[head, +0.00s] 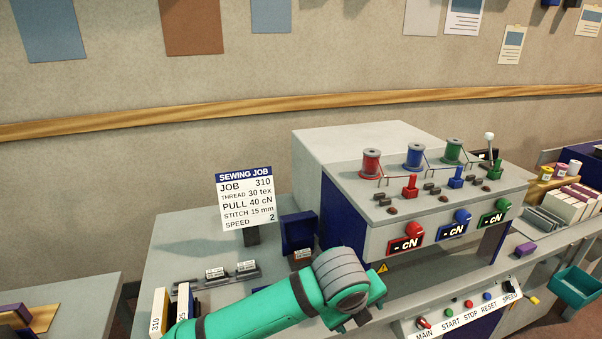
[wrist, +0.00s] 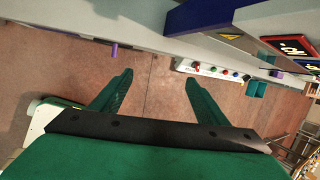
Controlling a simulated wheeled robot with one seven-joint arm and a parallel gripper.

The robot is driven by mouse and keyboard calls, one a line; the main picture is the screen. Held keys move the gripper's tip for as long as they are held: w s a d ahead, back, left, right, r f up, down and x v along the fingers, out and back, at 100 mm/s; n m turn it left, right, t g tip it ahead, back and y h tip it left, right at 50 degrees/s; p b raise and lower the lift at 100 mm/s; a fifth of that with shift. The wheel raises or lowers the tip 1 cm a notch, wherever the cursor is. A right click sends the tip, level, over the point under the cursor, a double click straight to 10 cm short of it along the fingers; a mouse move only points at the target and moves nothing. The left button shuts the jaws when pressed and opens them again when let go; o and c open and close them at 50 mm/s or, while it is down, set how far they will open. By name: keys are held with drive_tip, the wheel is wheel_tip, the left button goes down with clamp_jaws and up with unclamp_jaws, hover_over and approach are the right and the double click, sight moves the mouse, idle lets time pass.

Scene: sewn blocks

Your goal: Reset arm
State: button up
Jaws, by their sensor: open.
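My green arm (head: 262,309) reaches across the front of the bench in the head view. Its grey-banded wrist part is bent beside the machine. My gripper's fingertips are not clear in the head view. In the wrist view my gripper (wrist: 159,80) is open and empty, its two green fingers spread apart. Brown floor shows between and beyond the fingers.
The sewing machine (head: 345,205) carries red, blue and green spools and three "- cN" displays. A control strip (head: 465,306) runs along the front edge; it shows in the wrist view (wrist: 213,71). A job card (head: 247,200) stands behind my arm. A teal bin (head: 574,287) is at right.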

drive_tip(key=d+r+n+t+h, duration=0.2)
drive_tip(key=d+r+n+h, duration=0.25)
drive_tip(key=d, duration=0.35)
drive_tip(key=d+r+n+t+h, duration=0.2)
drive_tip(key=d+r+n+h, duration=0.2)
drive_tip(key=d+h, duration=0.3)
drive_tip(key=s+a+f+n+t+y, duration=0.55)
drive_tip(key=a+f+n, duration=0.3)
drive_tip(key=n, duration=0.25)
drive_tip(key=s+a+f+n+t+y, duration=0.4)
drive_tip(key=s+a+f+n+y, duration=0.25)
drive_tip(key=f+n, duration=0.4)
drive_tip(key=s+a+f+y, duration=0.1)
drive_tip(key=s+a+f, duration=0.1)
drive_tip(key=s+a, duration=0.2)
drive_tip(key=s+a+f+g+y, duration=0.1)
drive_tip(key=s+a, duration=0.3)
drive_tip(key=s, duration=0.7)
drive_tip(key=s+a+f+n+g+y, duration=0.1)
drive_tip(key=s+a+f, duration=0.1)
drive_tip(key=s+a, duration=0.3)
drive_tip(key=s, duration=0.3)
drive_tip(key=shift+f, duration=0.4)
